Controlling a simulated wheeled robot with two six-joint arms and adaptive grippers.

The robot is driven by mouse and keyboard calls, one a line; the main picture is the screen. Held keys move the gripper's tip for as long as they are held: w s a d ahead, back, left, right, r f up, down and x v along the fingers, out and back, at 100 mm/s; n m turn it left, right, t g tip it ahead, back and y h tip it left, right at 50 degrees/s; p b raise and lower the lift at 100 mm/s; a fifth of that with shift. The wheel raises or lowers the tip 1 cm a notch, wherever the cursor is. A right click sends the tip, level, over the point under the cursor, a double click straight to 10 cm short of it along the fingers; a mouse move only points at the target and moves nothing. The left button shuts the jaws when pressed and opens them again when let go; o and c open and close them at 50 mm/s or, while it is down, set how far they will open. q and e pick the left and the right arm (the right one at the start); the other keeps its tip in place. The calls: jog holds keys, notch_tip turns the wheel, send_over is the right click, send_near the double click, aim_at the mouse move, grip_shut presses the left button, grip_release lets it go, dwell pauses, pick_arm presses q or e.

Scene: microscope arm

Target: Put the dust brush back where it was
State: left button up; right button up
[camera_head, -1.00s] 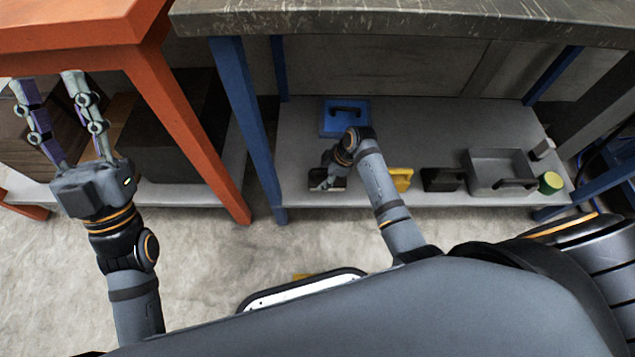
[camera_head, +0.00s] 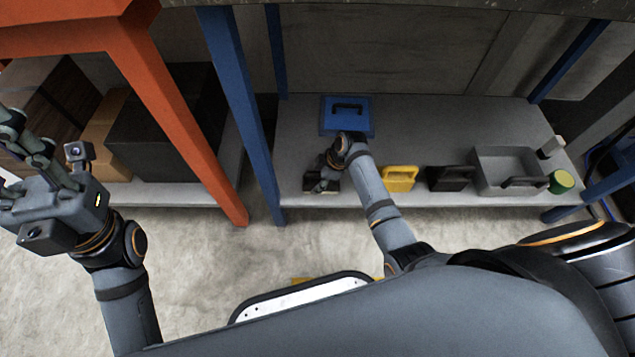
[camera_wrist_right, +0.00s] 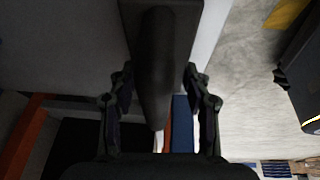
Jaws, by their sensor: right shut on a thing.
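My right gripper (camera_head: 325,178) is low over the front left part of the grey shelf (camera_head: 290,140). It is shut on a dark handled thing (camera_head: 330,186), which I take to be the dust brush. In the right wrist view, the brush's dark rounded handle (camera_wrist_right: 156,70) lies between the two fingers (camera_wrist_right: 160,95). A flat dark body shows behind the handle. The fingers and arm hide much of the brush in the head view, and I cannot tell whether it touches the shelf. My left gripper (camera_head: 30,150) is at the left edge, its fingers apart and empty.
A blue box (camera_head: 332,122) sits behind my right gripper. To its right stand a yellow handled block (camera_head: 401,174), a black one (camera_head: 449,179), a grey tray (camera_head: 500,158) and a green can (camera_head: 562,181). A blue leg (camera_head: 238,90) and an orange leg (camera_head: 185,120) stand left.

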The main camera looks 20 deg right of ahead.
jog(key=o, duration=1.4)
jog(key=shift+o, duration=0.2)
